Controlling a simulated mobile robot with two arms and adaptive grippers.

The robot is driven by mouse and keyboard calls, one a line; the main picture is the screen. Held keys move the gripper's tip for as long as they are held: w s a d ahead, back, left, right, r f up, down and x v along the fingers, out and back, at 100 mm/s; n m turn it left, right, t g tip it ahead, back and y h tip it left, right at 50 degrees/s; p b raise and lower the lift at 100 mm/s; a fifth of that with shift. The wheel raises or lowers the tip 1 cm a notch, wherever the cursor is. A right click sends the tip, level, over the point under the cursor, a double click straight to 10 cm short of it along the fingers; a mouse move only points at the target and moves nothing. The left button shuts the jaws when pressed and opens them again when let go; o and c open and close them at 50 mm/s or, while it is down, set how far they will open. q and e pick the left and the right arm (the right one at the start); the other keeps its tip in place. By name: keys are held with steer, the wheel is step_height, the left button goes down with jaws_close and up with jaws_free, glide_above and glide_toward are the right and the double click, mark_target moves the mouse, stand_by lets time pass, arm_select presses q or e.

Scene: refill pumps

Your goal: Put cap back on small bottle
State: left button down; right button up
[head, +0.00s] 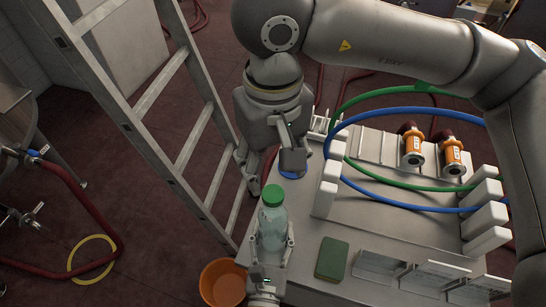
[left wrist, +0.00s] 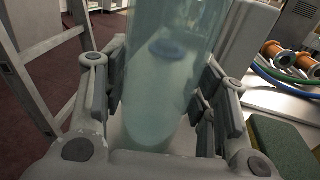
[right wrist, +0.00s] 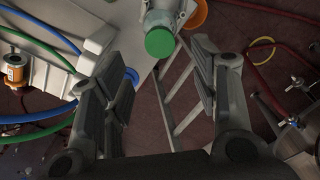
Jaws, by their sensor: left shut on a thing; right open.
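A clear, pale green bottle (head: 272,229) stands upright at the table's left edge in the head view. A green cap (head: 273,194) sits on its top; I cannot tell how tightly. My left gripper (head: 272,243) is shut around the bottle's body. The bottle (left wrist: 160,100) fills the middle of the left wrist view, its top out of frame. My right gripper (head: 272,180) is open and empty, pointing down just behind the cap in the head view. In the right wrist view the green cap (right wrist: 160,42) shows beyond the open fingers.
A blue round piece (right wrist: 131,75) lies on the table near a right finger. White holders (head: 326,190) carry blue and green hoses. A green block (head: 332,258) lies right of the bottle. A ladder (head: 190,150) stands left, and an orange bucket (head: 222,284) is on the floor.

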mark_target(273, 193)
step_height(273, 193, down, 8)
steer(key=shift+r, duration=0.25)
steer(key=shift+c, duration=0.5)
